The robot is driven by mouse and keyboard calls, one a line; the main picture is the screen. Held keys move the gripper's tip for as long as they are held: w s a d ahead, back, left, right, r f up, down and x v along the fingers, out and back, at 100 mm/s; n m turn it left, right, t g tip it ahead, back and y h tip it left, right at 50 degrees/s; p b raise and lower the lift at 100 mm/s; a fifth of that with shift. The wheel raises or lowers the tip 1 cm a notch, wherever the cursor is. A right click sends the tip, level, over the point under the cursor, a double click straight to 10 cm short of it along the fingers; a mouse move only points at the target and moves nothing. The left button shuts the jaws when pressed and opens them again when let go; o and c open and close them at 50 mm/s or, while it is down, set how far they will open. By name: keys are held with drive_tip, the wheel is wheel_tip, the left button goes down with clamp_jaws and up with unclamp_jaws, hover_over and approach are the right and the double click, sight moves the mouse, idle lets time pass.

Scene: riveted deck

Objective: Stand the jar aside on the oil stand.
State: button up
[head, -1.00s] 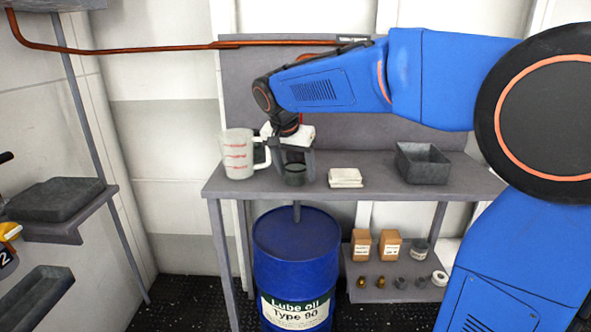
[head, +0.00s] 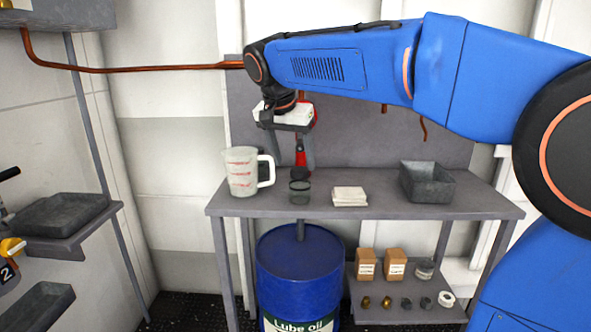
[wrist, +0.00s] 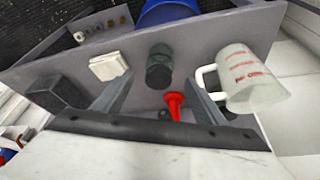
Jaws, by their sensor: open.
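The jar (head: 300,190) is small, dark and glassy with a darker top. It stands upright on the grey bench, which I take for the oil stand (head: 455,206), near its front edge. My gripper (head: 290,166) is open and empty above and slightly behind the jar, fingers pointing down. In the wrist view the jar (wrist: 158,67) stands just beyond the gap between the spread fingers (wrist: 155,88), apart from them.
A measuring jug (head: 241,172) stands close left of the jar, and folded white cloths (head: 349,196) lie right. A red funnel (wrist: 174,103) stands behind. A grey tray (head: 427,184) sits further right. A blue oil drum (head: 300,262) stands below.

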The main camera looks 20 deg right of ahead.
drive_tip(key=shift+s+a+r, duration=0.15)
drive_tip(key=shift+s+r, duration=0.05)
drive_tip(key=shift+r, duration=0.25)
drive_tip(key=s+d+f+n+y, duration=0.1)
drive_tip(key=s+d+f+n, duration=0.3)
drive_tip(key=s+f, duration=0.7)
drive_tip(key=s+d+f+n+t+y, duration=0.1)
drive_tip(key=s+d+f+n, duration=0.3)
drive_tip(key=s+f, duration=0.8)
drive_tip(key=s+d+y, duration=0.1)
drive_tip(key=s+d, duration=0.1)
drive_tip(key=s, duration=0.5)
drive_tip(key=shift+f, duration=0.3)
